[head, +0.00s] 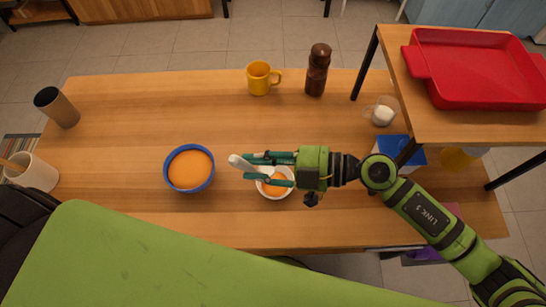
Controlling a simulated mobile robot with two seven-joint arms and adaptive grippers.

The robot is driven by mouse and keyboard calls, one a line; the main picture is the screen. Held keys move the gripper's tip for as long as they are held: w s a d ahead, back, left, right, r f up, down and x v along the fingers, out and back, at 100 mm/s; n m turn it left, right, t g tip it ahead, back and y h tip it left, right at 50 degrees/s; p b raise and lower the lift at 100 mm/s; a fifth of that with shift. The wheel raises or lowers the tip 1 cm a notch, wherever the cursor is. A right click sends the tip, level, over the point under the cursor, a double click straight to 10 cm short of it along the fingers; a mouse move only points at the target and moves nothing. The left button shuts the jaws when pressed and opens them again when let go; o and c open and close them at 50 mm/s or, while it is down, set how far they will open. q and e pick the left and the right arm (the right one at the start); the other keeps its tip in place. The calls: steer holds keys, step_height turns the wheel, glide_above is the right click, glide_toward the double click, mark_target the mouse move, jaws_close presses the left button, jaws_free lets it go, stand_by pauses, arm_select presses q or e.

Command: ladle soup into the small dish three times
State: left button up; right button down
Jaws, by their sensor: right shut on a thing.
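A blue-rimmed bowl (190,169) of orange soup stands on the wooden table, left of centre. A small white dish (288,190) with some orange soup in it stands to its right, partly hidden under my right gripper. My right gripper (250,168) is above the dish and points left. It is shut on a white ladle (240,163), whose visible end sticks out between the teal fingers towards the bowl. The rest of the ladle is hidden by the fingers, and I cannot tell whether it holds soup. My left gripper is not in view.
A yellow mug (260,78) and a brown pepper mill (317,70) stand at the back. A glass jar (382,111) and a blue box (417,157) stand right, near a raised shelf (450,122) holding a red tray (480,70). A tumbler (58,107) and white pot (36,175) stand left.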

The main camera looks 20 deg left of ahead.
steer(key=r+p+x, duration=0.1)
steer(key=p+x, duration=0.2)
steer(key=x, duration=0.7)
steer(key=r+p+x, duration=0.2)
steer(key=p+x, duration=0.1)
steer(key=x, duration=0.7)
steer(key=shift+w+a+r, duration=0.25)
steer(key=shift+a+r, duration=0.05)
steer(key=shift+r, duration=0.05)
